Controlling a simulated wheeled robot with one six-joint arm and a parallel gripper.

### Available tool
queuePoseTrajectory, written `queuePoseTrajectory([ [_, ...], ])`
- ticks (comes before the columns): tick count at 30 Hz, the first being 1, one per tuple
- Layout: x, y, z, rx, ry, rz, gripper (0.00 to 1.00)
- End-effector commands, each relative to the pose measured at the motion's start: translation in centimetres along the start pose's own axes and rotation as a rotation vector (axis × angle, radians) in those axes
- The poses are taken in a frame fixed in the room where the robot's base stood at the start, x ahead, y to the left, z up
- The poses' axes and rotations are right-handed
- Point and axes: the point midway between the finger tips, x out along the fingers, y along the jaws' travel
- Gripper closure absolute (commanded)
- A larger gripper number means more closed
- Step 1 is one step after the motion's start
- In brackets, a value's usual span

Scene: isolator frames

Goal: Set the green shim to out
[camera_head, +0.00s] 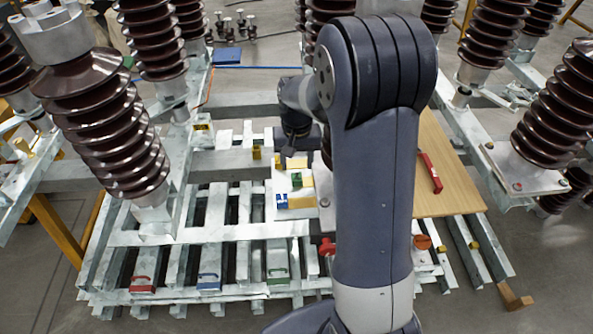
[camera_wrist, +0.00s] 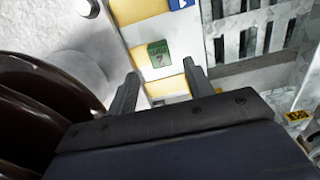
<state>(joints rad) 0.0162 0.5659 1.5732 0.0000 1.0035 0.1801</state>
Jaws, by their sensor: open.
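Two green things show, and I cannot tell for certain which is the shim. One is a small green marked piece (camera_head: 297,180) on a pale panel (camera_head: 302,202) with yellow blocks; it also shows in the wrist view (camera_wrist: 158,53). The other is a flat plate with a green handle (camera_head: 278,272), lying on the front of the frame. My gripper (camera_wrist: 160,75) is open and empty, its fingertips pointing toward the small green piece and apart from it. In the head view my gripper (camera_head: 289,152) is above and behind the panel, partly hidden by my arm.
Plates with a red handle (camera_head: 143,281) and a blue handle (camera_head: 208,278) lie left of the green-handled one. Tall brown ribbed insulators (camera_head: 105,130) stand on both sides. A wooden board (camera_head: 450,170) carries a red-handled item (camera_head: 430,172). A red knob (camera_head: 327,246) is beside my arm.

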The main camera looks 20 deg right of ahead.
Motion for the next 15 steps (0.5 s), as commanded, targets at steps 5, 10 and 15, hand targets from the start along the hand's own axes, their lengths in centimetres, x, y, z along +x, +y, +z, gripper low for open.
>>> queuePoseTrajectory([
  [5,3.2,0.0,0.1,0.000,-0.004,0.001,0.51],
  [10,5.0,0.0,0.0,0.000,-0.001,0.000,0.51],
  [15,5.5,0.0,0.0,0.000,0.001,0.000,0.51],
])
